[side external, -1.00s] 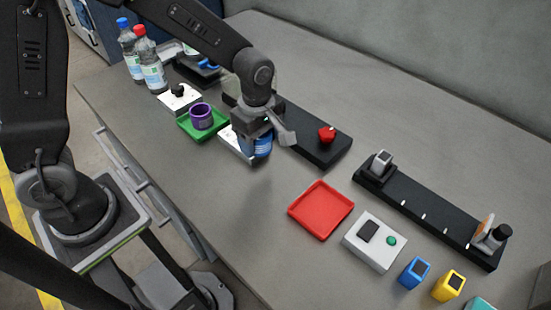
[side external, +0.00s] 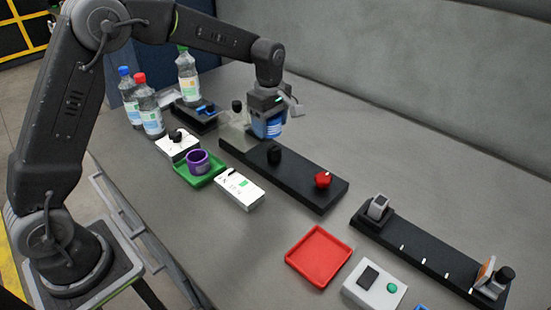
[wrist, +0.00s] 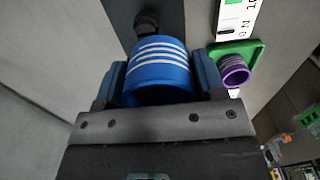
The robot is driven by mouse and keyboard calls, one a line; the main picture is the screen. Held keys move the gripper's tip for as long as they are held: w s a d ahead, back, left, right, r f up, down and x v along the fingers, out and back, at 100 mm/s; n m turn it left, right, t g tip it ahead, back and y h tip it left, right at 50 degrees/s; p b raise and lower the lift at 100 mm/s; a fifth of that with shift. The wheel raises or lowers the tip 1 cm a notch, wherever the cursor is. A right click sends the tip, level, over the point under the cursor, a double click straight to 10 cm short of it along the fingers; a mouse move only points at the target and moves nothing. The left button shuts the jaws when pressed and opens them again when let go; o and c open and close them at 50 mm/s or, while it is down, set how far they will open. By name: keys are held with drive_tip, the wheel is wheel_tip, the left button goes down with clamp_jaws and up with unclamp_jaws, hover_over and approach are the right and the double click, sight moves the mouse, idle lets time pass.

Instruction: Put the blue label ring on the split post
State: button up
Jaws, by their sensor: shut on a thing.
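My gripper (side external: 268,118) is shut on the blue label ring (side external: 267,129) and holds it in the air over the far end of the long black base (side external: 300,178). In the wrist view the ring (wrist: 160,78) is a blue band with white stripes, between both fingers of my gripper (wrist: 161,82). The black base carries a short black post (side external: 274,155) and a red knob (side external: 323,179). The black post also shows beyond the ring in the wrist view (wrist: 147,22). I cannot tell for sure which part is the split post.
A purple ring (side external: 197,160) sits on a green tray (side external: 181,176) beside a white box (side external: 240,190). Other bottles (side external: 149,112) stand farther left. A red tray (side external: 319,256) lies in front.

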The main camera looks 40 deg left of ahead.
sight(274, 150)
drive_tip(key=f, duration=0.3)
drive_tip(key=w+f, duration=0.1)
drive_tip(key=f, duration=0.2)
drive_tip(key=w+f, duration=0.1)
drive_tip(key=f, duration=0.2)
drive_tip(key=shift+a+f, duration=0.3)
drive_tip(key=shift+f, duration=0.1)
drive_tip(key=shift+f, duration=0.2)
drive_tip(key=o, duration=0.9)
wheel_tip(274, 150, up, 13)
drive_tip(key=shift+f, duration=0.2)
